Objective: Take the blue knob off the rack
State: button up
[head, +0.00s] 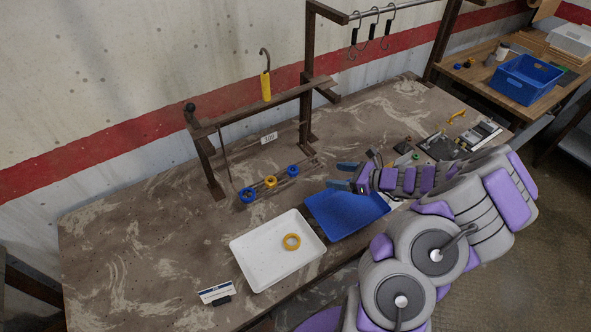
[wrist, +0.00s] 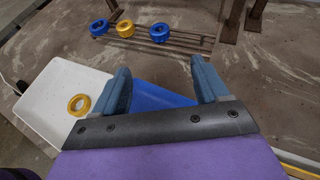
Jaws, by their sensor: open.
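Two blue ring-shaped knobs sit on a low wire rack (head: 277,184): one at the left end (head: 248,195) and one toward the right (head: 293,171). A yellow ring (head: 271,182) sits between them. In the wrist view the left blue knob (wrist: 99,28), the yellow ring (wrist: 125,28) and the right blue knob (wrist: 160,32) are beyond my fingertips, on the rack rods (wrist: 185,39). My gripper (head: 341,175) is open and empty, to the right of the rack and above the blue tray. Its fingers (wrist: 160,72) are spread apart and touch no knob.
A blue tray (head: 345,215) lies below my gripper. A white tray (head: 255,269) holding a yellow ring (head: 292,242) is to its left. A brown frame (head: 262,107) with a yellow-handled hook (head: 266,86) stands behind the rack. A white label card (head: 217,292) stands at the front.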

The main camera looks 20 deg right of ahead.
jog(key=b, duration=0.3)
send_near(296, 170)
jog(key=x, duration=0.4)
jog(key=shift+s+d+f, duration=0.1)
jog(key=shift+d+f, duration=0.05)
jog(key=shift+f, duration=0.15)
jog(key=shift+x, duration=0.85)
jog(key=x, duration=0.1)
jog(key=b+x, duration=0.1)
jog(key=x, duration=0.2)
jog(key=shift+r, duration=0.25)
jog(key=c, duration=1.2)
jog(key=shift+o, duration=0.2)
